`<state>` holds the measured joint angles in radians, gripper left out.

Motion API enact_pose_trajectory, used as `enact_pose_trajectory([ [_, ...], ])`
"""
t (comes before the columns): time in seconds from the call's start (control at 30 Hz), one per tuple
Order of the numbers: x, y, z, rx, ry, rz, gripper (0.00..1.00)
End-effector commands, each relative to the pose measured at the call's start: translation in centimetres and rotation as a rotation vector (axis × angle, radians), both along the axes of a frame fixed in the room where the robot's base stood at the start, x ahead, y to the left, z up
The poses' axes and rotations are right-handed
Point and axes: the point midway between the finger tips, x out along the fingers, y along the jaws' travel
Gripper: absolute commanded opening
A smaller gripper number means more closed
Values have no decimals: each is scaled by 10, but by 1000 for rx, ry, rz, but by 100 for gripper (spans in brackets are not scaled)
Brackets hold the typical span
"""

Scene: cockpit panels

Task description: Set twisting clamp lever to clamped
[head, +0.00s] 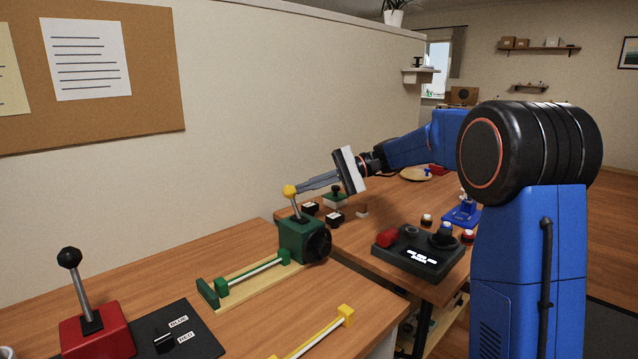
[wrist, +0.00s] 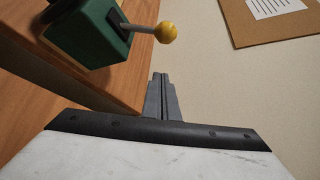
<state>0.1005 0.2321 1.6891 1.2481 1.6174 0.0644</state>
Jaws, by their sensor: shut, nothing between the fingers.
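The clamp is a green block (head: 297,240) on a wooden base, with a black round knob on its right side. Its lever (head: 295,207) is a grey rod with a yellow ball (head: 289,190), standing up and leaning slightly left in the head view. My gripper (head: 300,188) is shut and empty, its tips beside the yellow ball. In the wrist view the green block (wrist: 88,32) is at upper left, and its yellow ball (wrist: 166,32) lies above my gripper tips (wrist: 158,76) with a gap between them. Whether they touch in the head view is hard to tell.
A green-ended rail (head: 250,275) runs left of the block. A red box with a black-knobbed lever (head: 95,325) stands at front left. A dark console (head: 418,253) with buttons is to the right. Small black switches (head: 334,218) sit behind the clamp. The wall is close behind.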

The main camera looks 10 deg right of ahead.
Motion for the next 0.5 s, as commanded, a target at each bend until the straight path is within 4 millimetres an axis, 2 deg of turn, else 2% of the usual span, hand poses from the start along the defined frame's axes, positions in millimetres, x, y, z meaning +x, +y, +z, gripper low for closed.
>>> enact_pose_trajectory([
  [0.23,-3,43,-12,0,1,3,0],
  [0.5,-30,32,4,0,0,-1,0],
])
